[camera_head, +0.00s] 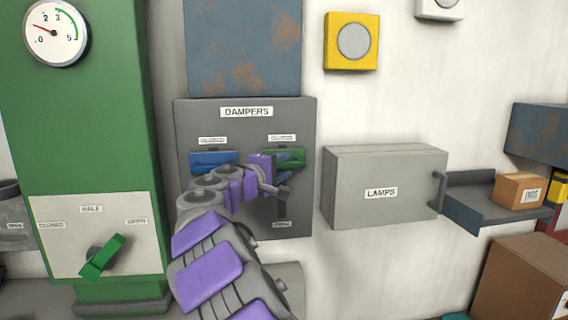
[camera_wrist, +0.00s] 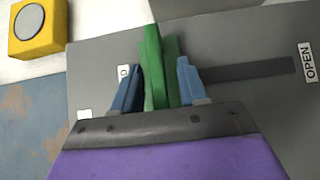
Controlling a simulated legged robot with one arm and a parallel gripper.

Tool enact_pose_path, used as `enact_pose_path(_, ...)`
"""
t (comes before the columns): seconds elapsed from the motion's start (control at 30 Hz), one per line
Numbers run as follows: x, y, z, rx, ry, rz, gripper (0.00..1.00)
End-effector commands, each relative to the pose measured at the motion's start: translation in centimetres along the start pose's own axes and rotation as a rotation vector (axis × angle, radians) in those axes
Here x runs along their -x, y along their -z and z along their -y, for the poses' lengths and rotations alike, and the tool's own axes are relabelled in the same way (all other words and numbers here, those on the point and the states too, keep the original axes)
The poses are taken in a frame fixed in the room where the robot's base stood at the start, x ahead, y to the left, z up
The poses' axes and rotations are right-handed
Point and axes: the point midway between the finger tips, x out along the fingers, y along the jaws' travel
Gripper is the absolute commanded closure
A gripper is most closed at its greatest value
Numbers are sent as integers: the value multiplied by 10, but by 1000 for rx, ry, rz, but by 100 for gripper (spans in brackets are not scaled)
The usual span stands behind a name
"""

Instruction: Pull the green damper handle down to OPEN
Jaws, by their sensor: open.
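The green damper handle (camera_head: 297,157) is at the upper right of the grey DAMPERS panel (camera_head: 247,131), at the top of its slot. In the wrist view the green handle (camera_wrist: 152,50) stands between the two blue fingers of my gripper (camera_wrist: 160,66). The fingers are apart, one on each side of it; I cannot tell whether either touches it. In the head view my gripper (camera_head: 284,164) is at the handle and partly covers it. The dark slot (camera_wrist: 255,72) runs from the handle toward the OPEN label (camera_wrist: 308,62), which is the lower end of the panel.
A blue damper handle (camera_head: 208,159) is left of the green one, close to my arm. A grey LAMPS box (camera_head: 370,170) is to the right. A green cabinet (camera_head: 80,130) with a HALF-marked lever is at left. A yellow wall unit (camera_head: 335,42) is above right.

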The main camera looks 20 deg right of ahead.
Motion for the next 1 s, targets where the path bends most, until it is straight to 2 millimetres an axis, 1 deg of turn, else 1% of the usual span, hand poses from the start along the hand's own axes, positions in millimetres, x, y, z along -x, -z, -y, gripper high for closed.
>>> enact_pose_path(0.03,-4,0,0,0,1,1,57)
enact_pose_path(0.13,-8,-1,0,0,1,1,57)
enact_pose_path(0.4,-9,-1,0,0,0,1,57)
enact_pose_path(0.47,-9,-1,0,0,0,1,62)
enact_pose_path(0.83,-9,-1,0,1,1,2,98)
enact_pose_path(0.87,-9,-1,0,1,1,2,100)
enact_pose_path(1.0,-9,-1,0,1,1,2,100)
